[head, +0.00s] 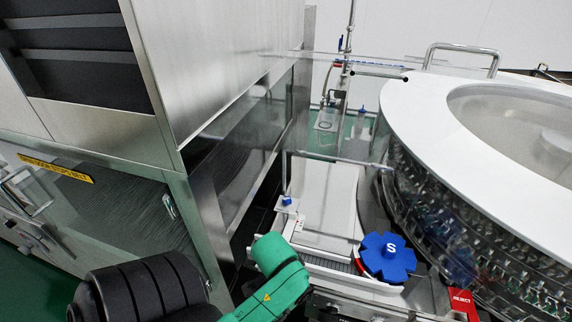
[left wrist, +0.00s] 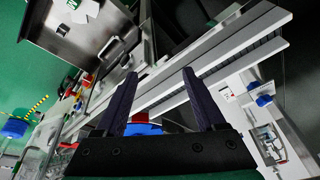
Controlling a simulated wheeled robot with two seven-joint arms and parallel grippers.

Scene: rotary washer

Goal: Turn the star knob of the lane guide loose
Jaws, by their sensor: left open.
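A small blue knob (head: 287,201) sits on a white block beside the pale lane in the head view; its shape is too small to make out. A large blue star-shaped part marked S (head: 388,257) lies at the front of the lane, beside the round machine. In the left wrist view my left gripper (left wrist: 161,73) is open, with nothing between its fingertips. A blue part with a red piece (left wrist: 143,129) shows low between the fingers, partly hidden by the gripper body. A blue knob (left wrist: 265,100) is right of the fingers, apart from them. My right gripper is not in view.
The round machine (head: 450,110) with a white rim and clear wall fills the right. A steel cabinet (head: 215,60) stands close on the left. A red REJECT sign (head: 462,303) is at lower right. Rails (left wrist: 225,50) run diagonally past the fingers.

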